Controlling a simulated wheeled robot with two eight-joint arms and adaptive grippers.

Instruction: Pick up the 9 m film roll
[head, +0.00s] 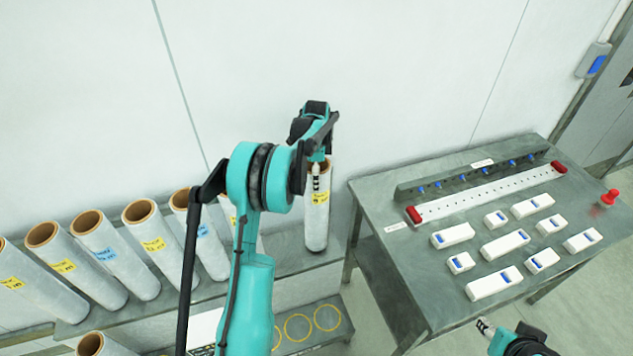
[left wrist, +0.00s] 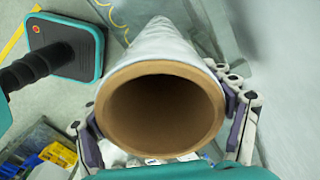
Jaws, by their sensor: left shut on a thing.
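A film roll (head: 316,226) with a yellow label stands upright at the right end of the row. Its label text is too small to read surely. My left gripper (head: 317,160) is shut on its upper end from above. In the left wrist view the roll's open brown core (left wrist: 160,112) faces the camera, with a finger on each side. I cannot tell whether its base touches the shelf. My right gripper (head: 484,327) shows only partly at the bottom edge, near the table, and its jaws are unclear.
Several other film rolls (head: 112,255) with yellow or blue labels lean in a row on the grey shelf (head: 295,262) to the left. A grey table (head: 440,297) at the right holds white blocks, a slotted rail and a red knob (head: 609,197).

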